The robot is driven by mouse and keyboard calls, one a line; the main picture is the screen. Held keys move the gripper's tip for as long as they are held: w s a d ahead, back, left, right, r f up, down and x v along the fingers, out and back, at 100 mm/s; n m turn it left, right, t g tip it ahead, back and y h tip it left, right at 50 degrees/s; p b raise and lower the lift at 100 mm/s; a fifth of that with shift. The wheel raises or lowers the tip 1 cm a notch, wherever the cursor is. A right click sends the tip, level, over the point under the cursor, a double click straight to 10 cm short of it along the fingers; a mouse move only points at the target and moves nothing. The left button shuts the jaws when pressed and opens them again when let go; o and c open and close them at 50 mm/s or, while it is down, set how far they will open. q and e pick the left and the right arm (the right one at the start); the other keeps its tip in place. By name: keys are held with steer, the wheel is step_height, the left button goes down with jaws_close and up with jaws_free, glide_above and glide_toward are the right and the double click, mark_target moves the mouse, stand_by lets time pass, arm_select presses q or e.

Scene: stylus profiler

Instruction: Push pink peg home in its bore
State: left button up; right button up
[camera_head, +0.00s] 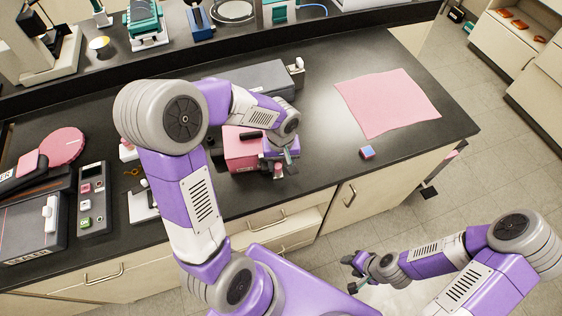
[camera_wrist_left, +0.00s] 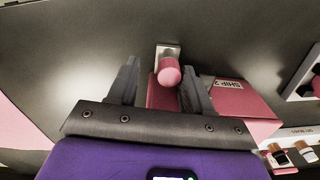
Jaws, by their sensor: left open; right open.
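The pink peg (camera_wrist_left: 169,72) shows in the left wrist view with its rounded end towards the camera, between my left gripper's two fingers. A pale square piece (camera_wrist_left: 174,48) lies just behind it. A pink block (camera_wrist_left: 245,104) with a white label sits beside the right finger; it also shows in the head view (camera_head: 238,150). My left gripper (camera_head: 280,163) is open at the block's right side, fingers either side of the peg, with gaps. The bore is not visible. My right gripper (camera_head: 354,274) is open and empty, away from the bench front.
A grey box (camera_head: 255,78) stands behind my left arm. A button panel (camera_head: 93,198) and pink disc (camera_head: 63,146) are at left.

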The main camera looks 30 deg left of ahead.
arm_select(q)
steer(key=shift+r, duration=0.1)
step_height(320, 180, up, 7)
steer(key=p, duration=0.5)
stand_by(0.3)
step_height(320, 180, up, 8)
steer(key=p, duration=0.1)
steer(key=shift+f, duration=0.25)
steer(key=shift+s, duration=0.1)
